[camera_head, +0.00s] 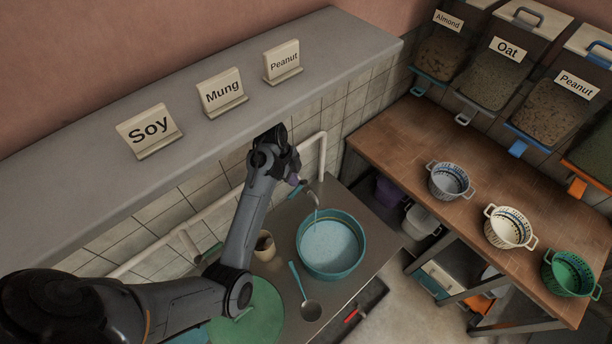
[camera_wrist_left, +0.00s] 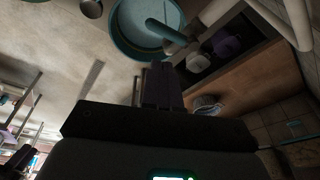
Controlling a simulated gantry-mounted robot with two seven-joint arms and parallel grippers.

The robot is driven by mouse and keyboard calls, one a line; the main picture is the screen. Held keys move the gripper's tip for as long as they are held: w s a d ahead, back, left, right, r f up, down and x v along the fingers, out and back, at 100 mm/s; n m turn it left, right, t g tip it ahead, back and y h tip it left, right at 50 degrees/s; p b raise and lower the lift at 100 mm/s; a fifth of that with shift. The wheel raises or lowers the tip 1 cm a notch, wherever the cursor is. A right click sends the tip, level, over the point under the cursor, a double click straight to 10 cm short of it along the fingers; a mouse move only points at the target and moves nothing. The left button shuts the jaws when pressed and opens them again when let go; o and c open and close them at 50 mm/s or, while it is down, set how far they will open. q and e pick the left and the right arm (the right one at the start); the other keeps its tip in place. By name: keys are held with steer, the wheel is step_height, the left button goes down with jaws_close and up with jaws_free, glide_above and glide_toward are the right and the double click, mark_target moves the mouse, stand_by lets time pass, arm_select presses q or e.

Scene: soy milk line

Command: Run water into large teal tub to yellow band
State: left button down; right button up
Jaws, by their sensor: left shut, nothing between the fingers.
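The large teal tub (camera_head: 331,273) stands on the metal counter under the tap (camera_head: 313,196), with pale water (camera_head: 330,246) inside. The tap spout points down over the tub's back rim, and a thin pale stream seems to run from it. In the left wrist view the shut fingers (camera_wrist_left: 162,84) point toward the tub (camera_wrist_left: 124,36). My right gripper is out of view.
A ladle (camera_head: 310,310) with a teal handle lies left of the tub, near a beige cup (camera_head: 265,245) and a green round lid (camera_head: 255,310). A white pipe (camera_head: 323,155) runs along the tiled wall behind. Colanders (camera_head: 451,181) stand on the wooden table.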

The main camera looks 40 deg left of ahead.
mark_target(298, 190)
arm_select(q)
steer(key=w+d+f+m+g+h+p, duration=0.1)
steer(key=d+f+m+h+p, duration=0.15)
steer(key=d+f, duration=0.35)
steer(key=shift+y, duration=0.45)
steer(key=shift+a+f+p, duration=0.2)
steer(key=shift+a+p, duration=0.1)
steer(key=shift+a, duration=0.45)
steer(key=shift+a+f+p, duration=0.2)
steer(key=shift+a+p, duration=0.15)
steer(key=shift+a, duration=0.4)
steer(key=shift+a+f+p, duration=0.2)
steer(key=shift+a+p, duration=0.1)
steer(key=shift+a, duration=0.45)
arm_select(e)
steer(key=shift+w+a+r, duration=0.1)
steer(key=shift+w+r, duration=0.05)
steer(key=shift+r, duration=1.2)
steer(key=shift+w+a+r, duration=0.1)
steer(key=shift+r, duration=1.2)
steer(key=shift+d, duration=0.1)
